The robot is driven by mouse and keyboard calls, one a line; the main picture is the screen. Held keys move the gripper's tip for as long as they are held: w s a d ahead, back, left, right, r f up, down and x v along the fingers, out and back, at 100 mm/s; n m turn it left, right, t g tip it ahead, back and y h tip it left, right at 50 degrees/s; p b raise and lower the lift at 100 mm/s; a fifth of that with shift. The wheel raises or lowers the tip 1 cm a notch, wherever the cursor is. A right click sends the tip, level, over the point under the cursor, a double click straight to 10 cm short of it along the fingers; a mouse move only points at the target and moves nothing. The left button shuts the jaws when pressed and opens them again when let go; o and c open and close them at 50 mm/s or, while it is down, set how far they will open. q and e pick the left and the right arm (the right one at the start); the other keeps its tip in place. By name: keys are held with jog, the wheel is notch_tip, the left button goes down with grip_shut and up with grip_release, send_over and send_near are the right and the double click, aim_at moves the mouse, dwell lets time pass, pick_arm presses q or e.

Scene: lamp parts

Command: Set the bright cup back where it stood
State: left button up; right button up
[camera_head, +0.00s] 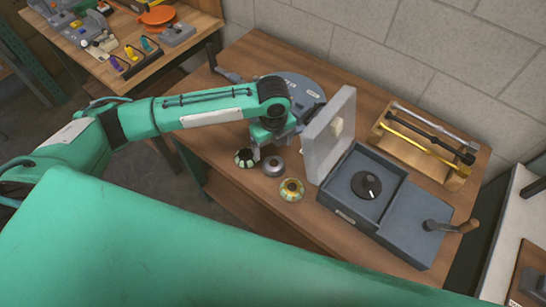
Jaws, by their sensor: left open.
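Three small round cups stand in a group near the table's front left edge. The brightest cup (291,189) is yellow and cream with green patches, nearest to me. A plain grey cup (273,166) stands behind it to the left. A dark cup with green and pale patches (244,158) stands furthest left. My left gripper (268,149) is open and points down, just behind the grey cup and right of the dark green cup. It appears empty; its fingertips are partly hard to make out. My right gripper is not in view.
A grey box (347,211) with a dark dial (366,185), a raised lid (327,136) and a crank (450,227) stands right of the cups. A wooden rack (413,157) holds rods behind it. A round grey plate (295,88) lies behind my gripper.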

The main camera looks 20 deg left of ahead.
pick_arm(q)
jog(key=shift+r+b, duration=0.35)
jog(key=shift+r, duration=1.7)
jog(key=shift+s+f, duration=0.1)
